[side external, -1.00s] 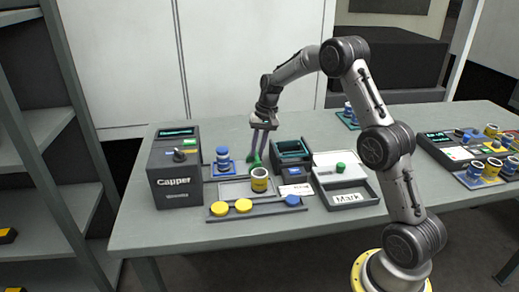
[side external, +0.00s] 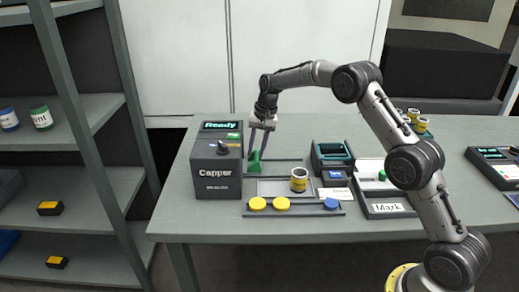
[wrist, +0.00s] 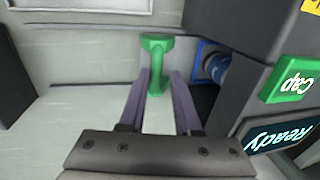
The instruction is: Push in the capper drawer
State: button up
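The capper (side external: 217,170) is a dark box on the left of the table, its display reading "Ready". Its drawer's green handle (side external: 255,162) stands close to the capper's right side; it also shows in the wrist view (wrist: 155,62). A blue can (wrist: 217,68) sits on a blue pad inside the capper opening in the wrist view; the side view hides it. My gripper (side external: 260,154) is at the handle, with its fingers pointing down. In the wrist view the fingers (wrist: 161,75) are parted on either side of the handle, with a gap visible on the right.
A front rail (side external: 300,209) holds yellow and blue caps. A teal-rimmed box (side external: 331,155) and a tray labelled "Mark" (side external: 388,209) are farther right. Shelving (side external: 95,115) stands at left.

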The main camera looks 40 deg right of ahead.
jog(key=o, duration=0.3)
jog(key=shift+r, duration=0.1)
notch_tip(320, 180, up, 13)
jog(key=s+d, duration=0.1)
jog(key=s, duration=0.1)
jog(key=shift+d+r, duration=0.2)
jog(key=shift+d, duration=0.2)
